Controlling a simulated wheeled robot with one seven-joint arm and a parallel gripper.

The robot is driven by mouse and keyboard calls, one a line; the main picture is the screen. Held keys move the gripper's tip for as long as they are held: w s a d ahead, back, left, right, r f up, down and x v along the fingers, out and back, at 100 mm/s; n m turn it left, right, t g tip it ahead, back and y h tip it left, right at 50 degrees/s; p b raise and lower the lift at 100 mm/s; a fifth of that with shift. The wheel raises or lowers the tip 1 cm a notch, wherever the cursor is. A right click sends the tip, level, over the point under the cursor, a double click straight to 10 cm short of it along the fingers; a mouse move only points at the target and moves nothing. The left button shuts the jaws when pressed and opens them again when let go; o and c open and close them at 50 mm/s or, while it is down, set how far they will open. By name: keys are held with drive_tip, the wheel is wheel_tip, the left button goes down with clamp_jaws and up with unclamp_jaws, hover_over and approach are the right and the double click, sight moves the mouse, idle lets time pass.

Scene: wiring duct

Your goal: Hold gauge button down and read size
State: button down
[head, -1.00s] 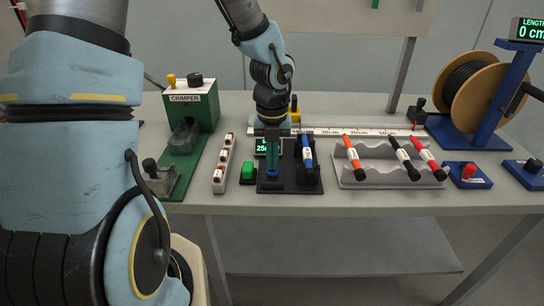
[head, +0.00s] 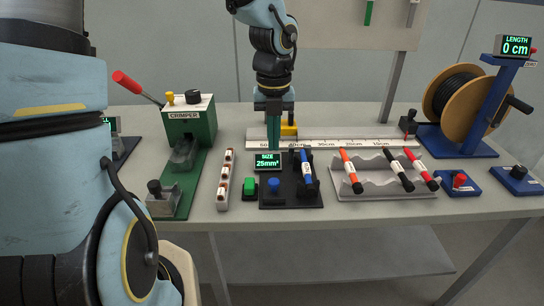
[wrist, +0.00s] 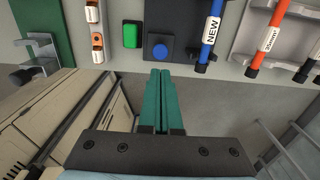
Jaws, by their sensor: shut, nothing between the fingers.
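The gauge (head: 292,194) is a black base on the bench with a small display (head: 268,161) reading "SIZE 25mm²" in green. Its blue button (head: 273,185) stands at the front left of the base; it also shows in the wrist view (wrist: 160,51). A blue cable piece (head: 307,170) rests in the gauge; in the wrist view (wrist: 211,37) its label reads "NEW". My gripper (head: 273,148) is shut and empty, raised above the gauge with its teal fingers pointing down, apart from the button. The fingertips also show in the wrist view (wrist: 161,72).
A green button (head: 250,186) sits just left of the gauge. A green crimper (head: 190,125) and a white strip of small parts (head: 224,180) stand further left. A grey rack (head: 376,184) with orange, black and red pieces is on the right, before the cable spool (head: 465,95).

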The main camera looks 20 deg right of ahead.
drive_tip(key=shift+r, duration=1.25)
drive_tip(key=a+f+m+t, duration=0.1)
drive_tip(key=a+m, duration=2.4)
drive_tip(key=m, duration=0.8)
drive_tip(key=shift+w+a+f+t, duration=0.15)
drive_tip(key=shift+w+f+t, duration=0.15)
drive_tip(key=shift+w, duration=0.1)
